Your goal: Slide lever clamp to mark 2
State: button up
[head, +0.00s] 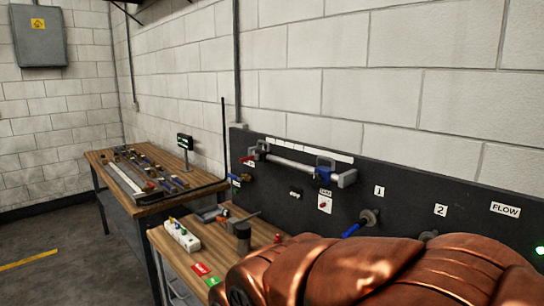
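On the dark wall panel (300,217), a pale horizontal rail (290,163) runs between grey end blocks. A blue clamp-like part (324,168) sits at the rail's right end, by the right block (346,178); I cannot tell for certain that it is the lever clamp. A small red part (247,160) shows near the left end. A white strip (310,150) runs above the rail; its marks are too small to read. A sign "2" (441,210) is farther right, above a grey round fitting (428,235). My gripper is not in view.
A sign "1" (379,191) is above a blue-handled valve (360,228). A wooden bench (160,238) holds a white power strip (182,235) and a dark cylinder (243,238). Another table (150,205) stands back left. A copper-coloured shape, apparently my arm, blocks the lower right.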

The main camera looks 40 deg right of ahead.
aim_at(263, 152)
jog(key=u, duration=0.3)
jog(key=i, duration=0.8)
jog(key=z, duration=1.6)
jog(key=k, duration=0.5)
jog(key=u, duration=1.7)
jog(key=i, duration=1.2)
jog(key=z, duration=1.1)
